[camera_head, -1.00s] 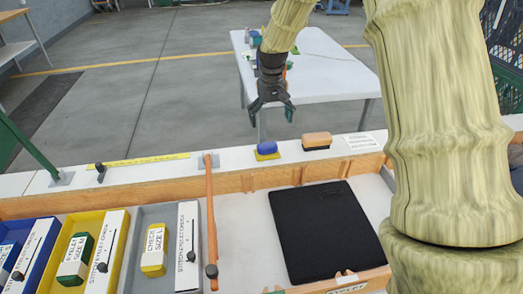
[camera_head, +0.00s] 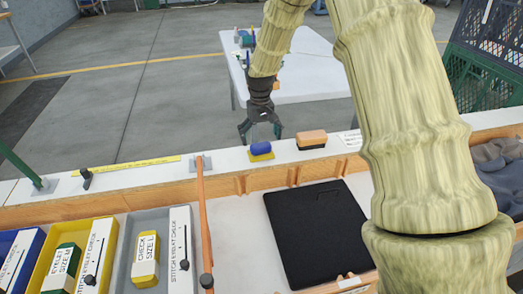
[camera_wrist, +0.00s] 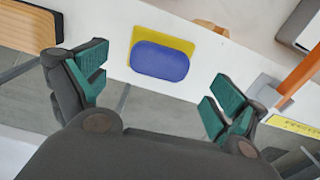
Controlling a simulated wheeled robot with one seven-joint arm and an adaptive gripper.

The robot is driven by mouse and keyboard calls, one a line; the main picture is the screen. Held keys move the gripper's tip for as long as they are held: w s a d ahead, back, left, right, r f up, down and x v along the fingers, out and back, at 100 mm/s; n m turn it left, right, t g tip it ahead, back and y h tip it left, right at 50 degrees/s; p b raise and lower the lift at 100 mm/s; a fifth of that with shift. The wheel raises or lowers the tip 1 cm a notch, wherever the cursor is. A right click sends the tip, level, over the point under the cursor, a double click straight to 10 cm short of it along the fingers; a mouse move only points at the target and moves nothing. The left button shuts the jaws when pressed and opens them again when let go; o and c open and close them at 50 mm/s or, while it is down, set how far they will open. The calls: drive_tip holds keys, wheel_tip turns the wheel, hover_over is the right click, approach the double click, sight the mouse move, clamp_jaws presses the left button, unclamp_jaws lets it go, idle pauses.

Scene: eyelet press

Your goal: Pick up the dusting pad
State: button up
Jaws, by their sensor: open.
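The likely dusting pad (camera_head: 261,151), a rounded blue block on a flat yellow base, lies on the white ledge behind the wooden-edged bench. It shows whole in the wrist view (camera_wrist: 160,61), between the fingers and beyond their tips. My gripper (camera_head: 261,130) is open and empty, pointing down just above and behind the pad in the head view. Its green-padded fingers are spread wide in the wrist view (camera_wrist: 158,84). No contact with the pad shows.
A wood-topped block with a dark underside (camera_head: 312,139) stands just right of the pad. An orange bar (camera_head: 202,225) runs across the bench at the left. A black mat (camera_head: 315,230) and labelled trays (camera_head: 145,260) lie in front. A yellow ruler strip (camera_head: 135,166) lies left.

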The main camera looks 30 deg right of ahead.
sight(261, 144)
drive_tip(key=shift+s+f+p, duration=0.1)
drive_tip(key=shift+f+p, duration=0.5)
drive_tip(key=shift+f, duration=1.8)
drive_tip(key=c, duration=1.1)
